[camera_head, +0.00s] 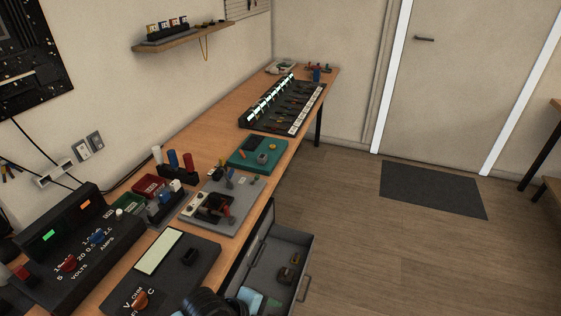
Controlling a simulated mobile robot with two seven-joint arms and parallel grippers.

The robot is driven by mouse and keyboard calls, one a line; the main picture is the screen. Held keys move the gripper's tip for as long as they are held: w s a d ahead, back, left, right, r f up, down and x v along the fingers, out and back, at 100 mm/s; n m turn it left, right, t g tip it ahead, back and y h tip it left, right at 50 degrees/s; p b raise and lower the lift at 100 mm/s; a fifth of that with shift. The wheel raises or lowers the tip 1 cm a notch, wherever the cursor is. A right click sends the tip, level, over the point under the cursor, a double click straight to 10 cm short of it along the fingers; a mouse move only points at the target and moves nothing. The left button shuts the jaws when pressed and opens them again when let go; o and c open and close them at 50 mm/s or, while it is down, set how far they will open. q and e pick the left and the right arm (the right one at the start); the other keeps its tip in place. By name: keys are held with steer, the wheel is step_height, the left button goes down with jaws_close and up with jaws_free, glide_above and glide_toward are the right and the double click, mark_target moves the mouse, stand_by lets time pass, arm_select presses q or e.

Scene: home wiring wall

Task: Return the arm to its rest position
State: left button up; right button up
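Neither of my grippers can be made out in the head view, so their state does not show. A dark rounded shape (205,303) sits at the bottom edge beside the open drawer; I cannot tell what it is. The wooden workbench (205,130) runs along the wall from the lower left to the back.
The bench holds a power supply (75,248), a meter (160,268), a grey board (226,203), a green mat (258,154) and a black rack (283,105). An open drawer (276,262) juts out over the floor. The floor (400,245) at right is clear around a dark mat (432,189).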

arm_select(q)
steer(key=s+a+f+n+t+y, duration=0.2)
steer(key=s+a+f+n, duration=0.2)
steer(key=s+a+n, duration=0.4)
steer(key=s+a+f+n+t+y, duration=0.2)
steer(key=s+a+f+n+t, duration=0.1)
steer(key=s+a+n, duration=0.6)
steer(key=s+f+n, duration=0.1)
steer(key=s+n, duration=0.2)
steer(key=n, duration=0.2)
steer(key=shift+t+y+p, duration=0.3)
steer(key=shift+y+p, duration=0.05)
steer(key=shift+y, duration=0.05)
arm_select(e)
steer(key=shift+w+r, duration=0.4)
steer(key=shift+r, duration=0.15)
arm_select(q)
steer(key=shift+s+a, duration=0.1)
steer(key=shift+s, duration=0.05)
